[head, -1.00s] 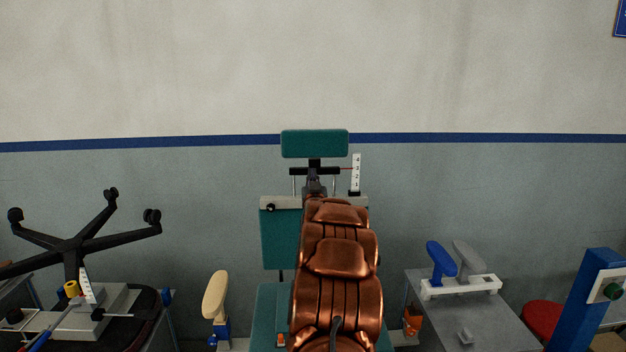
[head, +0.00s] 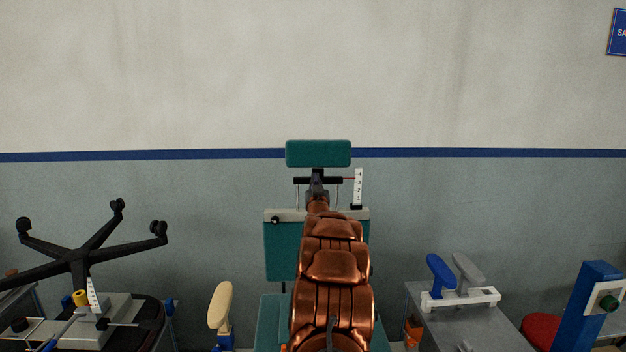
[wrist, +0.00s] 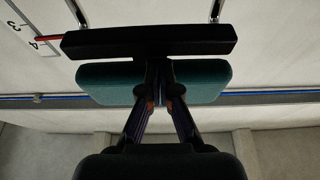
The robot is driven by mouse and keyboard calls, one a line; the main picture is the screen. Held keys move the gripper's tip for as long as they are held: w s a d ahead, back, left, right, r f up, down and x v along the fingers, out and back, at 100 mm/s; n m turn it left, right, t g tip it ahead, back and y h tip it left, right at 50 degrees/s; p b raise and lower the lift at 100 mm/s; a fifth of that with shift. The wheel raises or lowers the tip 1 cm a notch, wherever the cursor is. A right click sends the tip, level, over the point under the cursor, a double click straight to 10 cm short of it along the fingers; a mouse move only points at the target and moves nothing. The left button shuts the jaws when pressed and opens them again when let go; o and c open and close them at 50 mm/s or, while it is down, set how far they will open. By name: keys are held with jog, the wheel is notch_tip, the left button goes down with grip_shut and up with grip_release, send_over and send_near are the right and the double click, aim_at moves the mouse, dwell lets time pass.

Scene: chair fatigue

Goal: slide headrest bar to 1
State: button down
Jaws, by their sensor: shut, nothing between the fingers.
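The headrest bar (head: 334,180) is a black crossbar on two thin metal rods, just under the green headrest pad (head: 318,153). A red pointer runs from its right end to the upper part of a white numbered scale (head: 358,187). The wrist view shows the bar (wrist: 150,41) upside down, with the pointer near the 4 on the scale (wrist: 34,32) and the green pad (wrist: 205,82) behind. My gripper (wrist: 160,80) is shut and empty, its tips close to the bar's middle. I cannot tell whether they touch it. My arm hides part of the chair.
A beige armrest (head: 221,305) stands left of the chair. A black five-star base (head: 82,250) is on the far left. A grey table (head: 455,320) with blue and grey armrests (head: 440,272) is on the right, and a blue post (head: 590,300) is beyond it.

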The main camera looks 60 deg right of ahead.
notch_tip(320, 180, down, 7)
jog(key=b, duration=0.6)
jog(key=shift+w+a+f, duration=0.15)
jog(key=shift+w, duration=0.15)
jog(key=shift+s, duration=0.1)
jog(key=b+v, duration=0.6)
jog(key=v, duration=0.4)
jog(key=shift+s, duration=0.25)
